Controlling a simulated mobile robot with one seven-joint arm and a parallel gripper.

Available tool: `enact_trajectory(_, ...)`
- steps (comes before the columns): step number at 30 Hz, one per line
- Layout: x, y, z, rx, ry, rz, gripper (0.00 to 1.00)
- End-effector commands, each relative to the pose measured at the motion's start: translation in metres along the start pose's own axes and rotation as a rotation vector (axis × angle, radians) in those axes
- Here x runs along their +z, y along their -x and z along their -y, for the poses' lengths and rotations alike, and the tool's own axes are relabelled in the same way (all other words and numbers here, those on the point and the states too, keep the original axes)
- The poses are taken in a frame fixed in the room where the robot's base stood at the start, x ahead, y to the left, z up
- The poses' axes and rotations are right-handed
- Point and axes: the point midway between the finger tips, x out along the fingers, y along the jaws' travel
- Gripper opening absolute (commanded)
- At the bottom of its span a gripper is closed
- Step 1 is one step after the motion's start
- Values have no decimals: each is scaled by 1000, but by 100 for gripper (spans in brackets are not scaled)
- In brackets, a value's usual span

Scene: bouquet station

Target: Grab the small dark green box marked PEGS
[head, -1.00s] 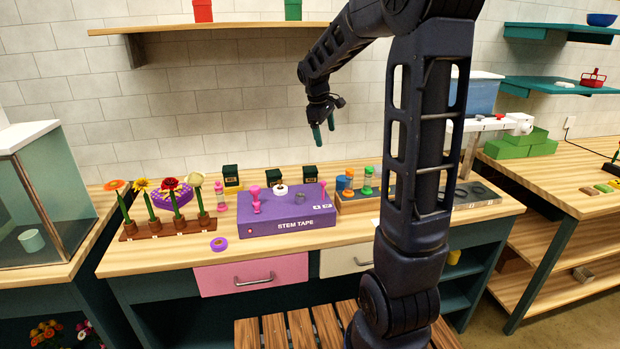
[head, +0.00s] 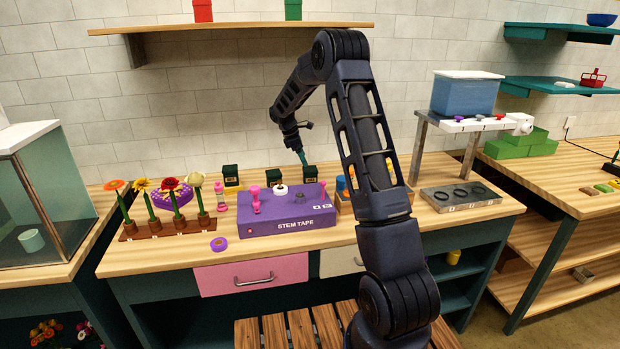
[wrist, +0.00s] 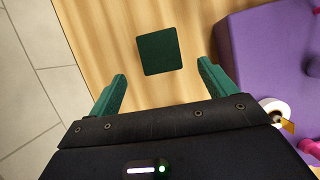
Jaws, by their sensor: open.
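Three small dark green boxes stand in a row behind the purple STEM TAPE block: a left box (head: 230,172), a middle box (head: 273,174) and a right box (head: 310,177). Their labels are too small to read, so I cannot tell which is marked PEGS. My gripper (head: 302,158) is open and empty, pointing down just above the right box. In the wrist view, a plain dark green box top (wrist: 157,51) lies ahead of the fingertips of my gripper (wrist: 162,82), roughly centred between them and apart from both.
The purple STEM TAPE block (head: 285,215) stands close in front of the boxes, with pink spools and a white roll (wrist: 274,111) on it. Flowers in a brown rack (head: 170,225) stand left. The tiled wall (head: 200,110) is behind, under a wooden shelf (head: 240,27).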

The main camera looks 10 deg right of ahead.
Motion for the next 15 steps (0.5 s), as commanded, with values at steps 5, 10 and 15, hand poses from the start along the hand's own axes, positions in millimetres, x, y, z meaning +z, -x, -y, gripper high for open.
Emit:
enact_trajectory(5, -2, -11, -2, -3, 9, 3, 84)
enact_trajectory(10, -2, -33, -1, -4, 8, 3, 84)
enact_trajectory(15, -2, -54, -1, -3, 8, 2, 84)
